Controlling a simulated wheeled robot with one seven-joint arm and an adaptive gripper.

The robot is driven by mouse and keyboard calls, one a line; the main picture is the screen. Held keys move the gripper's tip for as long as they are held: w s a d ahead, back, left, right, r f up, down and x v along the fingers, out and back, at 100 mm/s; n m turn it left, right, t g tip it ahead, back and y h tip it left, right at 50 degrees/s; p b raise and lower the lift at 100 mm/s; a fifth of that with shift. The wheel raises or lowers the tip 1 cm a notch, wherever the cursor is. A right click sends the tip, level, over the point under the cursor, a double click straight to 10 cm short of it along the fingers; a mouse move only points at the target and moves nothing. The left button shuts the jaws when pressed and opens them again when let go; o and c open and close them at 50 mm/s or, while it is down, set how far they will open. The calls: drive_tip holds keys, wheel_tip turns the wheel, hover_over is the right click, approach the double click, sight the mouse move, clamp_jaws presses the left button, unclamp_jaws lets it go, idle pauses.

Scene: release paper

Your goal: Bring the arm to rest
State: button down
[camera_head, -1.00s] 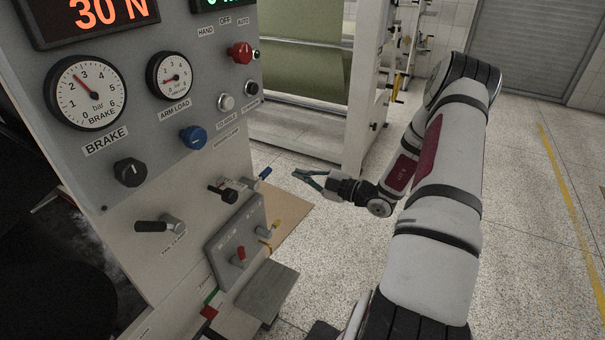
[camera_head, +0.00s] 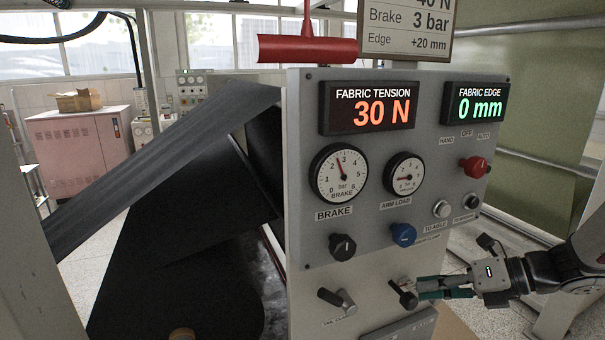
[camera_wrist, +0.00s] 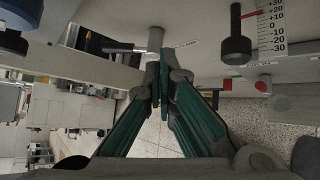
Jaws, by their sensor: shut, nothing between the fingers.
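My gripper (camera_head: 422,288) is at the lower right in the head view, its green fingers pointing left towards the panel. In the wrist view the fingers (camera_wrist: 161,98) come together at the tips with nothing between them. A short black-handled lever (camera_head: 404,294) on the panel front lies just beside the fingertips in the head view; I cannot tell whether they touch. The wrist view shows a grey peg with a black handle (camera_wrist: 124,47) just beyond the tips. My arm comes in from the right edge, mostly out of view.
The control panel (camera_head: 300,215) has a brake gauge (camera_head: 338,174), an arm load gauge (camera_head: 404,174) and several knobs. Another black lever (camera_head: 337,299) is lower left. A black fabric sheet (camera_head: 150,240) runs at left.

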drive_tip(key=s+a+r+n+g+h, duration=0.5)
drive_tip(key=s+a+n, duration=0.4)
drive_tip(key=n, duration=0.6)
drive_tip(key=s+d+r+n+t+h, duration=0.1)
drive_tip(key=s+r+n+t+h, duration=0.1)
drive_tip(key=s+n, duration=0.4)
drive_tip(key=s+d+r+n+t+h, duration=0.2)
drive_tip(key=s+r+n+h, duration=0.2)
drive_tip(key=n, duration=0.9)
wheel_tip(320, 180, up, 2)
drive_tip(key=shift+s+r+t, duration=0.1)
drive_tip(key=shift+s+t, duration=0.3)
drive_tip(key=shift+s, duration=0.7)
drive_tip(key=c, duration=2.3)
unclamp_jaws()
